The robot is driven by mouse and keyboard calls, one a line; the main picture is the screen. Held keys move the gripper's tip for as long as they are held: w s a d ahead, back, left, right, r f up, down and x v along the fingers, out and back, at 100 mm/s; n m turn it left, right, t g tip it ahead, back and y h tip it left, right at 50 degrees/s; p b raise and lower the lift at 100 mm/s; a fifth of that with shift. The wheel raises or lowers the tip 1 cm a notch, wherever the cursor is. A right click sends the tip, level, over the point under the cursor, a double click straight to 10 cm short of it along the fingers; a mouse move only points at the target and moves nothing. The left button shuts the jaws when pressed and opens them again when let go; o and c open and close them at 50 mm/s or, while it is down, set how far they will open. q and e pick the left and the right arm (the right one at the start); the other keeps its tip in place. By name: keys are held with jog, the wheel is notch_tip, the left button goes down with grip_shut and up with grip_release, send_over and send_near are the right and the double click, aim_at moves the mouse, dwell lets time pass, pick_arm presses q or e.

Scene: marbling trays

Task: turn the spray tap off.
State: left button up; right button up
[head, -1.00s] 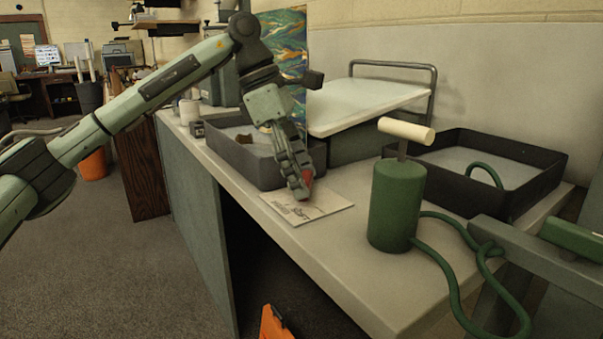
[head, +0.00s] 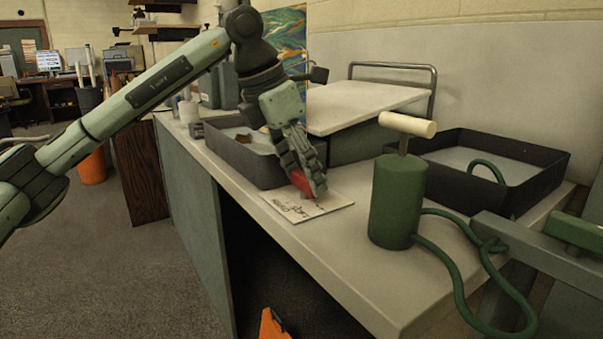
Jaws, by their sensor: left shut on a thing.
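My left gripper (head: 308,186) points down over the white card (head: 325,203) on the bench. It is shut on a small red piece (head: 302,184), mostly hidden by the fingers. The red piece may be the tap's handle; I cannot tell. The card bears dark marks too small to read. A green pump canister (head: 397,205) with a cream T-handle (head: 407,124) stands upright to the right of the gripper, apart from it. A green hose (head: 458,273) runs from it. No other tap can be made out. My right gripper is not in view.
A dark tray (head: 242,165) lies just behind the gripper. Another dark tray (head: 540,192) with a hose loop inside is at right. A pale raised board (head: 365,104) with a metal rail stands at the back.

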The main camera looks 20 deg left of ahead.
pick_arm(q)
jog(key=shift+n, duration=0.4)
jog(key=o, duration=0.9)
jog(key=shift+r, duration=0.15)
jog(key=v, duration=1.1)
jog(key=shift+s+r, duration=0.25)
jog(key=shift+r, duration=0.1)
